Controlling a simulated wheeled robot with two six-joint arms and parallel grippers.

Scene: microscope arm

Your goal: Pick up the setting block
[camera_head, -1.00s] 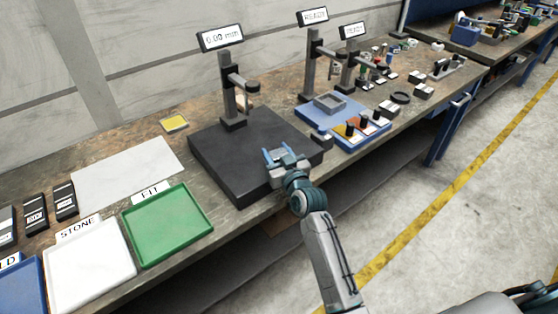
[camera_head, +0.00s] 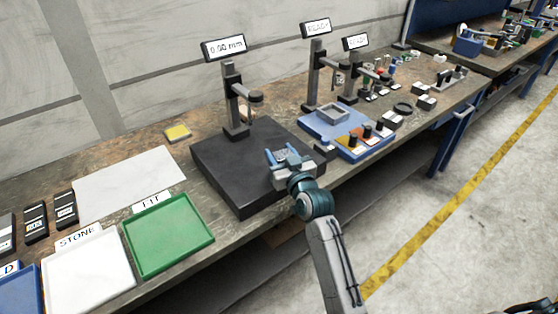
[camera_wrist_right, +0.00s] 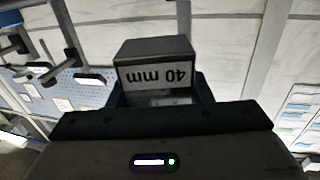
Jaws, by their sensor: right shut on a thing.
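The setting block (camera_wrist_right: 157,65) is a dark grey block marked "40 mm"; its label appears upside down in the right wrist view. My right gripper (camera_head: 284,155) is shut on it, with a blue finger on each side. In the head view the gripper is over the front right part of the black granite-like plate (camera_head: 225,165), and the block shows only as a small grey piece between the fingers. I cannot tell whether it touches the plate. My left gripper is not in view.
A gauge stand (camera_head: 233,100) reading about 0.00 mm rises at the plate's back. A blue tray (camera_head: 322,123) with small parts is to the right. A green tray (camera_head: 168,238) and a white tray (camera_head: 85,285) lie left. A white sheet (camera_head: 130,180) lies behind them.

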